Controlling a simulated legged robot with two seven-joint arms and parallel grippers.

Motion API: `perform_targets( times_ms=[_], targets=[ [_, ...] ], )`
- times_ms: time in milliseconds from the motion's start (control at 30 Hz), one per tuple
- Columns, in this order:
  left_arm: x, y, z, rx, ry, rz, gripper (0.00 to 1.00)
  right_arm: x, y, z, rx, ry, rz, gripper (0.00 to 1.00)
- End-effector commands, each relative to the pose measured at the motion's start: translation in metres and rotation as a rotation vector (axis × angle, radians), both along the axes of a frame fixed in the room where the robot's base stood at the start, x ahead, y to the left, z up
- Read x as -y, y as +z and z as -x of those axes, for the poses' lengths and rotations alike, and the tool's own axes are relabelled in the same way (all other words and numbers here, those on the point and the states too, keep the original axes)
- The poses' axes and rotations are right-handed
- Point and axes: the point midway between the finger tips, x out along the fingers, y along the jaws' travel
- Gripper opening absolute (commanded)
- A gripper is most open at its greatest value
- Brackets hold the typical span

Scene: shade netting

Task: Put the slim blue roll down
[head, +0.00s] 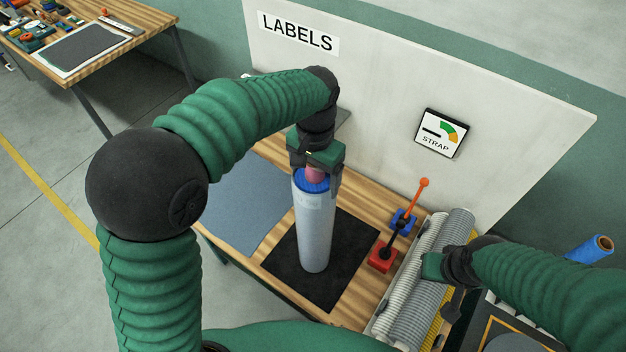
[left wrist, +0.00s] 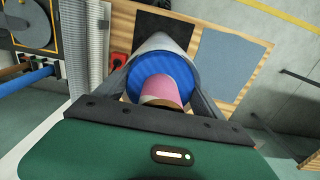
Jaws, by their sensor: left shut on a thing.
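The slim blue roll (head: 313,225) stands upright over the black mat (head: 345,245) on the wooden table in the head view. It has a pale blue-grey body, a blue top cap and a pink core. My left gripper (head: 316,172) is above it, shut on the top of the roll. In the left wrist view the roll's blue end (left wrist: 160,78) and pink core lie between the two fingers. I cannot tell whether its lower end touches the mat. My right gripper (head: 437,266) is by the grey rolls at the right, its fingers mostly hidden.
A blue-grey mat (head: 243,200) lies left of the black mat. A red and blue block with an orange-tipped lever (head: 401,222) stands on the right. Grey ribbed rolls (head: 425,290) lie in a tray beside it. A white board (head: 390,90) stands behind the table.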

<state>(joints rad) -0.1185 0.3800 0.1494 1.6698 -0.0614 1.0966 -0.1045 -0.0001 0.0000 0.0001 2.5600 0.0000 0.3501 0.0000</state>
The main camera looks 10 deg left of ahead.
Motion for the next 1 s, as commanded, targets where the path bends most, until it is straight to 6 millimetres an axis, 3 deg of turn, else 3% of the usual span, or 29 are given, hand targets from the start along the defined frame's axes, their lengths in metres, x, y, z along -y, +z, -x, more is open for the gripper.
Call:
perform_targets(
  times_ms=[100,500,867,900,1000],
  targets=[
    [-0.007,0.002,-0.007,0.001,0.003,-0.001,0.06,0.0,0.006,0.0,0.0,0.0,0.0,0.36],
    [-0.006,-0.03,-0.005,0.0,0.001,-0.001,0.06,0.0,0.02,0.0,0.0,0.0,0.0,0.36],
    [-0.006,-0.036,-0.006,0.002,0.001,0.0,0.06,0.0,0.018,0.0,0.0,0.0,0.0,0.36],
    [-0.006,-0.037,-0.005,0.0,0.001,-0.001,0.83,0.0,0.018,0.0,0.0,0.0,0.0,0.36],
    [-0.006,-0.037,-0.005,0.0,0.001,-0.001,0.96,0.0,0.018,0.0,0.0,0.0,0.0,0.36]
  ],
)
